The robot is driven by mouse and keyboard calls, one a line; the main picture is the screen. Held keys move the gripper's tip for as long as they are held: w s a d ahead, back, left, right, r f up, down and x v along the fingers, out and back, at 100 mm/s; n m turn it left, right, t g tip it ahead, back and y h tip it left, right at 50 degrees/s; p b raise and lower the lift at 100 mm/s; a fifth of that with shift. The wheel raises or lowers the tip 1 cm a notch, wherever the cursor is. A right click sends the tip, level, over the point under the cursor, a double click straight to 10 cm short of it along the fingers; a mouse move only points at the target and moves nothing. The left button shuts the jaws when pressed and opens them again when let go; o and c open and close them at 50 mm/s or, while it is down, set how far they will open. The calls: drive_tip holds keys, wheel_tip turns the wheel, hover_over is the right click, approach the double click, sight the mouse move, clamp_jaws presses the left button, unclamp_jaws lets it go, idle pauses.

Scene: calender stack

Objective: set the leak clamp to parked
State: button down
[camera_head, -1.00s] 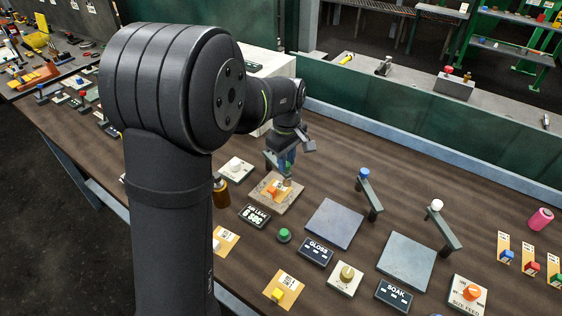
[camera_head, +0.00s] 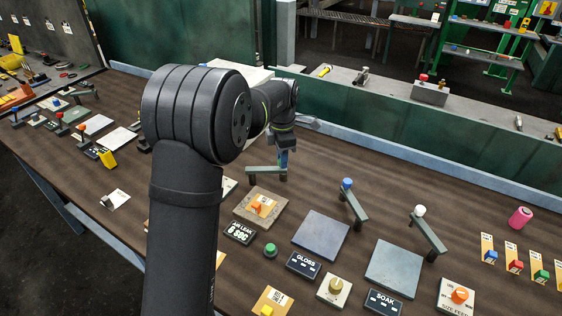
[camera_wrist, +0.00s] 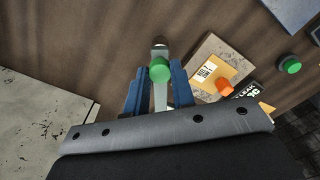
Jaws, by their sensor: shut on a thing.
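The leak clamp is a grey bar (camera_head: 262,170) on a short post, behind the tan leak pad (camera_head: 245,208). The bar lies beside the pad, clear of its top. In the wrist view its green knob (camera_wrist: 160,70) shows between the blue fingers. My gripper (camera_head: 284,158) is shut on the clamp by the knob end, and in the head view it hides the knob. The pad carries a label and an orange piece (camera_head: 257,208). The AIR LEAK display (camera_head: 240,233) stands in front; its reading appears to be 6 SEC.
A blue-knobbed clamp (camera_head: 352,204) and a white-knobbed clamp (camera_head: 429,233) stand to the right, beside grey plates (camera_head: 321,234). A green button (camera_head: 270,250) and the GLOSS display (camera_head: 303,264) are nearer. The bench behind the clamps is mostly clear.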

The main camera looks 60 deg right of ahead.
drive_tip(key=shift+w+d+r+n, duration=0.1)
drive_tip(key=shift+w+d+n, duration=0.3)
drive_tip(key=shift+n, duration=0.25)
drive_tip(key=shift+w+d+n, duration=0.25)
drive_tip(key=shift+d+n, duration=0.2)
drive_tip(key=shift+n, duration=0.2)
drive_tip(key=c, duration=1.2)
unclamp_jaws()
wheel_tip(320, 180, up, 17)
drive_tip(key=shift+r, duration=0.2)
wheel_tip(320, 180, down, 18)
drive_tip(key=shift+r, duration=0.2)
